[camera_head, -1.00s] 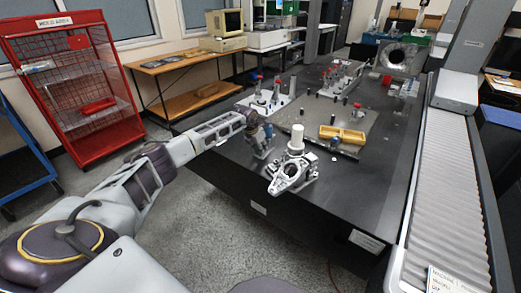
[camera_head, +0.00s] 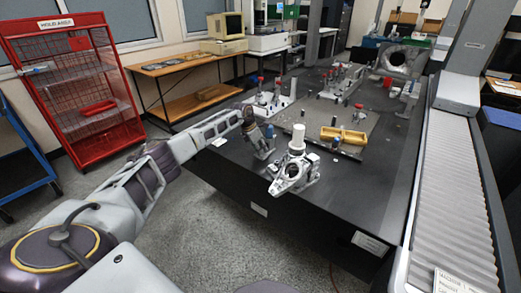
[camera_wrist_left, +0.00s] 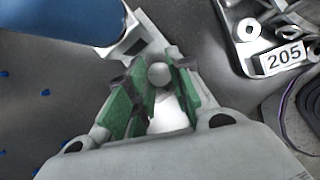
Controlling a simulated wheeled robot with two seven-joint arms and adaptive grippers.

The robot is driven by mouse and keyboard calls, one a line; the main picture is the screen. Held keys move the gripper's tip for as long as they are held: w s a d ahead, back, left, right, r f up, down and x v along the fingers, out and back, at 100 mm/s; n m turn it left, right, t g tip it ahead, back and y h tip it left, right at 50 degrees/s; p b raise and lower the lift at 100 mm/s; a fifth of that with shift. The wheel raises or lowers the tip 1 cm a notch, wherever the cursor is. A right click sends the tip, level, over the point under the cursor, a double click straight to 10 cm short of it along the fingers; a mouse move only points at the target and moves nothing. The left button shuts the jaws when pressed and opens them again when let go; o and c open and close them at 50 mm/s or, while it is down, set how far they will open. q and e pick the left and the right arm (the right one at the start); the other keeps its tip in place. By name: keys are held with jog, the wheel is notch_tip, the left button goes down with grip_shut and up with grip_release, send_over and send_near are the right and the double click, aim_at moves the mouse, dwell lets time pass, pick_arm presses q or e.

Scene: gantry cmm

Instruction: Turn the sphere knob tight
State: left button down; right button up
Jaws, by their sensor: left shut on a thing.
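My left gripper (camera_head: 266,153) is low over the front left part of the dark table, left of the white cylinder. In the left wrist view the same gripper (camera_wrist_left: 156,78) has its green-padded fingers closed around a small grey ball, the sphere knob (camera_wrist_left: 158,75). A bright white round part (camera_wrist_left: 168,115) shows between the fingers, nearer the palm. In the head view the knob is too small and too covered by the gripper to make out. My right gripper is in neither view.
A metal casting (camera_head: 287,178) with a white cylinder (camera_head: 297,138) stands close right of the gripper. A yellow tray (camera_head: 343,135) lies on a plate behind. In the wrist view a blue cylinder (camera_wrist_left: 60,18) and a plate marked 205 (camera_wrist_left: 283,58) flank the gripper.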

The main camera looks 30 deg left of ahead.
pick_arm(q)
jog(key=c, duration=1.2)
grip_release()
jog(key=shift+c, duration=0.2)
jog(key=shift+d+n+y+p, duration=0.1)
jog(key=shift+n+y+p, duration=0.4)
jog(key=shift+n+p, duration=0.7)
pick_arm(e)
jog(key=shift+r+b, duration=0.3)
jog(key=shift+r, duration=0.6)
pick_arm(q)
jog(key=shift+d+n+y+p, duration=0.1)
jog(key=shift+n+y+p, duration=0.45)
jog(key=shift+n, duration=1.15)
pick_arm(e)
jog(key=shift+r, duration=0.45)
